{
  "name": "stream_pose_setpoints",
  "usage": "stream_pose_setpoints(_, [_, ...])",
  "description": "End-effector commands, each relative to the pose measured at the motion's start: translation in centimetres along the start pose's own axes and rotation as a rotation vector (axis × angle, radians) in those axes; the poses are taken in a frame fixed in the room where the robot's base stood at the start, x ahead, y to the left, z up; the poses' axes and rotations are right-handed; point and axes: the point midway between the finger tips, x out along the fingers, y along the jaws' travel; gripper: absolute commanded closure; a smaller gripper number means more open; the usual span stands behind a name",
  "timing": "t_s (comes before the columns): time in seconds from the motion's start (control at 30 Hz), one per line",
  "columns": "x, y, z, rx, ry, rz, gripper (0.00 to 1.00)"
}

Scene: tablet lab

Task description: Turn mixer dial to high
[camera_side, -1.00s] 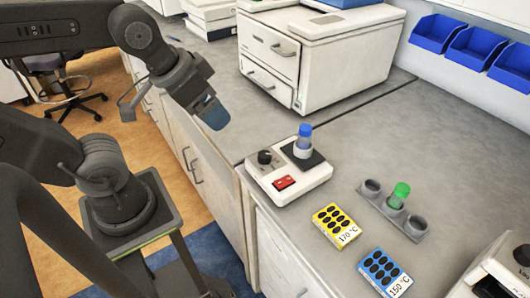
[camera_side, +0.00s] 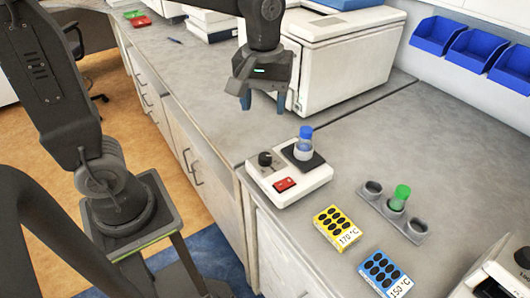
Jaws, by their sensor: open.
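The mixer (camera_side: 290,184) is a white box on the grey bench, seen in the side view. Its black dial (camera_side: 265,159) sits at the back left of its top, and a red switch (camera_side: 285,185) is at its front. A vial with a blue cap (camera_side: 305,133) stands on the mixer's dark plate. My gripper (camera_side: 263,103) hangs above and behind the dial, pointing down, with its two blue fingers apart and nothing between them. It is clear of the dial. The setting the dial points to is too small to read.
A white boxy machine (camera_side: 340,55) stands right behind my gripper. A rack (camera_side: 370,190) with a green-capped vial (camera_side: 400,197) is right of the mixer. Yellow (camera_side: 337,228) and blue (camera_side: 384,272) heating blocks lie in front. Blue bins (camera_side: 436,35) line the wall.

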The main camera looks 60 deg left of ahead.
Motion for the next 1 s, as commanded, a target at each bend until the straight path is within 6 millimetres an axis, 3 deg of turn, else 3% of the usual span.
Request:
stream_pose_setpoints(0.27, [2.6, 0.2, -0.1, -0.021, -0.011, -0.013, 0.42])
stream_pose_setpoints(0.7, [11.3, 0.1, 0.0, -0.019, -0.010, -0.012, 0.42])
stream_pose_setpoints(1.0, [13.8, 0.1, 0.0, -0.019, -0.008, -0.009, 0.42])
